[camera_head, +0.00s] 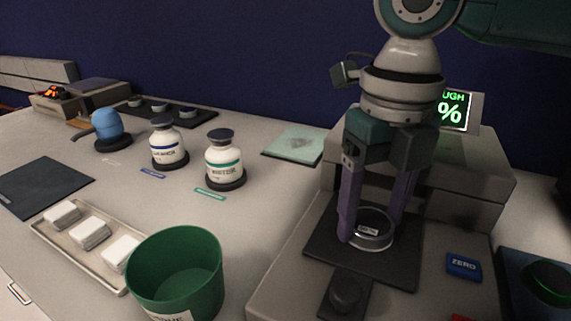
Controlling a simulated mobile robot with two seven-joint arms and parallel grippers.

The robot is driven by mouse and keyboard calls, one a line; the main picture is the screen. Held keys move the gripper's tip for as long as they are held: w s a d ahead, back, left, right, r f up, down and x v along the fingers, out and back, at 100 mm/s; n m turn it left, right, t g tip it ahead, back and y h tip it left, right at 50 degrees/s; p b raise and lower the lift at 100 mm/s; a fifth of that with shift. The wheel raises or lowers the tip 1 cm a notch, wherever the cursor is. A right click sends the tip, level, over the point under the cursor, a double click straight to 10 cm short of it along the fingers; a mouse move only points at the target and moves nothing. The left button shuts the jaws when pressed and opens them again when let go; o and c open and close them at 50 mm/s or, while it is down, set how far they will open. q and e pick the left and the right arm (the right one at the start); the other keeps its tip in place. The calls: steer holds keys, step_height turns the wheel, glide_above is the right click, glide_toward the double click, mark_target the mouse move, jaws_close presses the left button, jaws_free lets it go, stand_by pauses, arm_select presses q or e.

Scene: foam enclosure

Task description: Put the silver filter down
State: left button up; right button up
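The silver filter (373,241) is a shallow round metal ring with a small white label. It is at the dark square plate (318,244) of the grey machine on the right. My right gripper (371,232) points down from above, with its two purple fingers on opposite sides of the ring. The fingers appear to touch the rim, so the gripper looks shut on it. The filter is low over the plate or resting on it; I cannot tell which. My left gripper is not in view.
The machine has a green-lit display (455,110), a blue ZERO button (463,266) and a dark knob (345,292). A green bin (175,270), a tray (46,234) of white blocks, two labelled bottles (168,145) (224,160) and a blue bulb (107,124) stand left.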

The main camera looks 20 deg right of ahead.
mark_target(371, 222)
steer(key=o, duration=0.4)
steer(key=shift+r, duration=0.15)
step_height(371, 222, up, 12)
steer(key=p, duration=0.1)
stand_by(0.4)
